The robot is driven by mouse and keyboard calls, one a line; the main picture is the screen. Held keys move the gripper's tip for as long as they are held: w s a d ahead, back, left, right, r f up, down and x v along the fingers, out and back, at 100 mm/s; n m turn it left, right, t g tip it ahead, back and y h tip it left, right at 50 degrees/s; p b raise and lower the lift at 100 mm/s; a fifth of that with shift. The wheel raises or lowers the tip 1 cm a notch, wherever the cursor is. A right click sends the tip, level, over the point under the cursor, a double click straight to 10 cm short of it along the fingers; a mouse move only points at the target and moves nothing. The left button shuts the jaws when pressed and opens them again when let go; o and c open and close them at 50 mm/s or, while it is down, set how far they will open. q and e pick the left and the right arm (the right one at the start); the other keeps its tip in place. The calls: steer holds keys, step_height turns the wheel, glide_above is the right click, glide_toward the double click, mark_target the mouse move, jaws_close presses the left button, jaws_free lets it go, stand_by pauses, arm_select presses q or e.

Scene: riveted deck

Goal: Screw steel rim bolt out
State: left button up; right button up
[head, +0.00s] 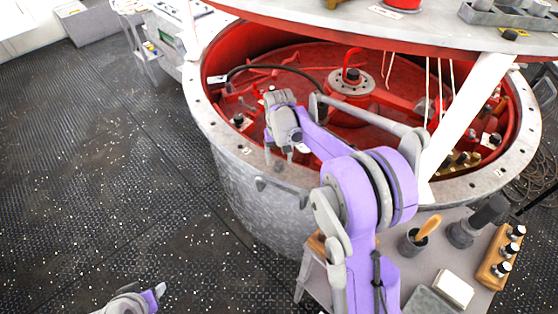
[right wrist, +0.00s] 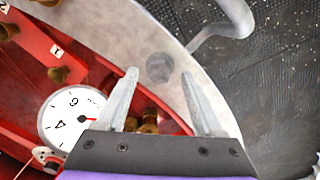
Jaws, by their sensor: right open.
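The steel rim bolt (right wrist: 159,68) shows in the right wrist view as a round grey head on the pale metal rim (right wrist: 205,85). My right gripper (right wrist: 159,76) is open, with one finger on either side of the bolt's place in that view. I cannot tell how far the fingertips are above it, and nothing is between them. In the head view the right gripper (head: 279,153) points down over the near rim (head: 205,108) of the big round tank. My left gripper (head: 160,290) shows only partly at the bottom left, and its jaws are unclear.
The tank holds red machinery, and a dial gauge (right wrist: 70,118) and brass fittings (right wrist: 148,122) lie near my right gripper. A white post (head: 468,120) and a round upper plate (head: 420,28) stand over the tank. A side table (head: 345,268) carries tools. The floor at left is clear.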

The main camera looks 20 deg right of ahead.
steer(key=shift+f, duration=0.65)
jaws_close()
